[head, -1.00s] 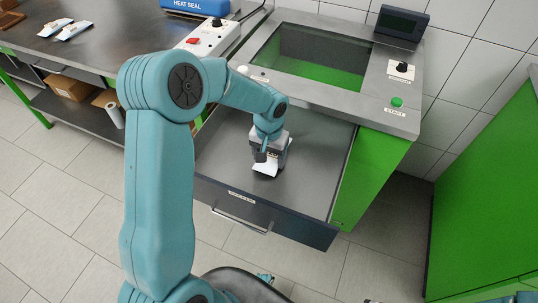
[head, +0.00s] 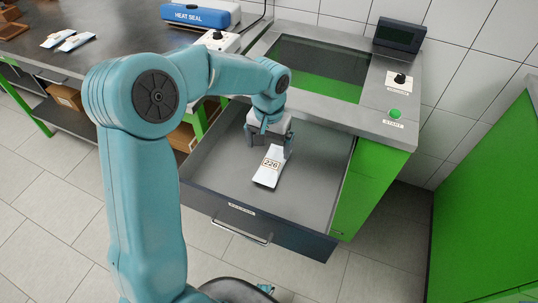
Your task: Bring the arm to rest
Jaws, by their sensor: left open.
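My left arm reaches in from the left. Its gripper (head: 272,146) is open and points down over the open drawer (head: 319,190), at the far end of a white pouch. The white pouch (head: 269,168), marked 226, lies on the drawer floor, with most of its face showing. Whether the fingers touch the pouch is hard to tell. My right gripper does not show.
The testbench top has a dark glass window (head: 318,66), a small display (head: 399,33), a black knob (head: 400,78) and a green start button (head: 394,114). A blue heat sealer (head: 200,14) and more pouches (head: 77,41) are on the left bench. A green cabinet (head: 486,200) stands at right.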

